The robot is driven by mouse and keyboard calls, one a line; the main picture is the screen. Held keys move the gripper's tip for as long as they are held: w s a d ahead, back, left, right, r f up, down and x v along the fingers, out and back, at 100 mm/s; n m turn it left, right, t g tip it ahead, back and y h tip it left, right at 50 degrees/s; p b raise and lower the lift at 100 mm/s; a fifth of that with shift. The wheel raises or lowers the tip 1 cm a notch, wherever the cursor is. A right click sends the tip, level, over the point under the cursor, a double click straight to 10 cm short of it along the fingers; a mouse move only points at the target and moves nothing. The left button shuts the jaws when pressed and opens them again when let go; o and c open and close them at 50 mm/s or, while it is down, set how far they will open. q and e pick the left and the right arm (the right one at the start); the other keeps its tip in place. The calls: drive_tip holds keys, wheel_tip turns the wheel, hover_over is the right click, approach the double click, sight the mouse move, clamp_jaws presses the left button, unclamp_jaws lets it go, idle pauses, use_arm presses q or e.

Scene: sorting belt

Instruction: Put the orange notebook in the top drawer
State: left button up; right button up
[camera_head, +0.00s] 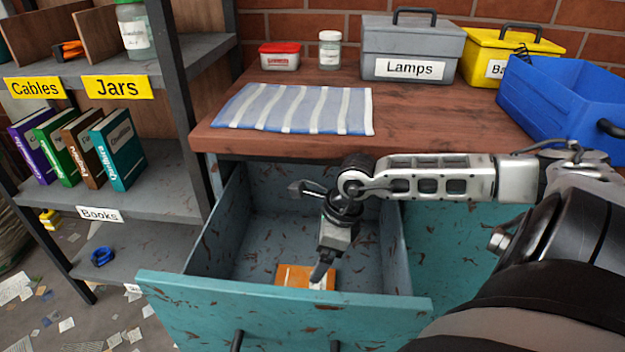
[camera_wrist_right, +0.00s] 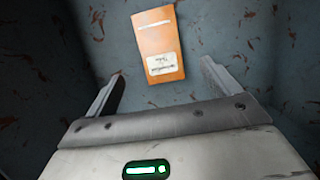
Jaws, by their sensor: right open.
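The orange notebook (camera_head: 294,276) lies flat on the floor of the open top drawer (camera_head: 280,300), near its front panel. In the right wrist view the notebook (camera_wrist_right: 158,45) lies beyond my fingers, with a white label and a white strip on its cover. My right gripper (camera_head: 322,275) reaches down into the drawer above the notebook and partly covers it in the head view. In the wrist view its two fingers (camera_wrist_right: 162,88) are spread apart with nothing between them. My left gripper is not in view.
The wooden tabletop (camera_head: 420,110) behind the drawer holds a striped cloth (camera_head: 297,108), a grey Lamps box (camera_head: 412,48), a yellow box (camera_head: 490,58) and a blue crate (camera_head: 575,98). A shelf with several books (camera_head: 82,150) stands at the left. The drawer's walls surround my right gripper.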

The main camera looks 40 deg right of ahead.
drive_tip(key=shift+v, duration=1.3)
